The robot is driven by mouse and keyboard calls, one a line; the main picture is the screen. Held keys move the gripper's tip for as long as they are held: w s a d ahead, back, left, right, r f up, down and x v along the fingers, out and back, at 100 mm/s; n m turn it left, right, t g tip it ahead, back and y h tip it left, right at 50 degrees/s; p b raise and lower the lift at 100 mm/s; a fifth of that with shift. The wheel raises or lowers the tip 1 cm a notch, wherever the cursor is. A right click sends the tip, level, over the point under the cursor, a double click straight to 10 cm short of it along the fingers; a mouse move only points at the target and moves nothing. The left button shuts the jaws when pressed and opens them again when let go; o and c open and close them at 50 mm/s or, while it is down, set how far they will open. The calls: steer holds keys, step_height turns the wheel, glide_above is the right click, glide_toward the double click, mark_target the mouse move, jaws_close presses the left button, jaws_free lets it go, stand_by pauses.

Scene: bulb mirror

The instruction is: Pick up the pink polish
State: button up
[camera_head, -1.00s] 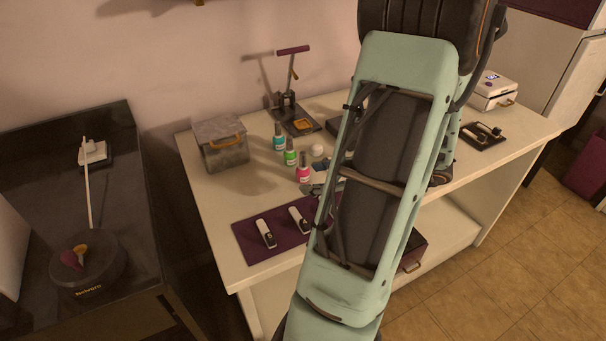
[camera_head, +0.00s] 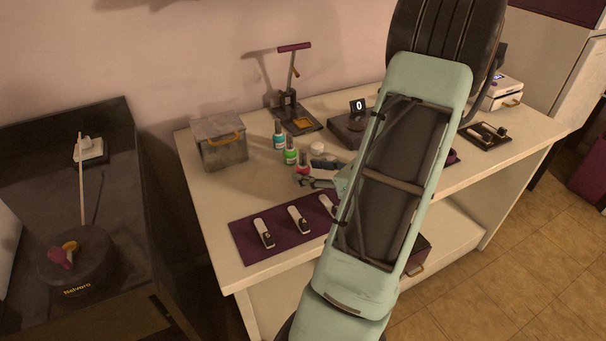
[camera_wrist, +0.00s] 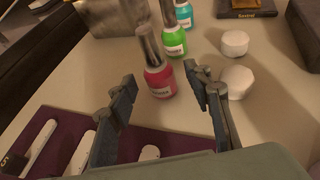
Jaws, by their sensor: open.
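The pink polish (camera_wrist: 160,80) is an upright bottle with pink liquid, a white label and a tall silver cap. In the wrist view it stands on the table just beyond and between my fingertips. My gripper (camera_wrist: 160,88) is open and empty, with one finger on each side of the line to the bottle. In the head view the pink polish (camera_head: 303,167) is partly hidden behind my gripper (camera_head: 312,181), which is low over the table. I cannot tell from these views whether a finger touches it.
A green polish (camera_head: 290,152) and a teal polish (camera_head: 279,138) stand close behind. White round objects (camera_wrist: 236,82) lie right of my gripper. A purple mat (camera_head: 255,240) with several white tools lies in front. A metal box (camera_head: 221,146) stands left, a press (camera_head: 292,105) behind.

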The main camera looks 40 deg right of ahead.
steer(key=shift+x, duration=1.45)
steer(key=shift+f, duration=0.1)
steer(key=shift+c, duration=0.6)
steer(key=shift+s, duration=0.1)
jaws_close()
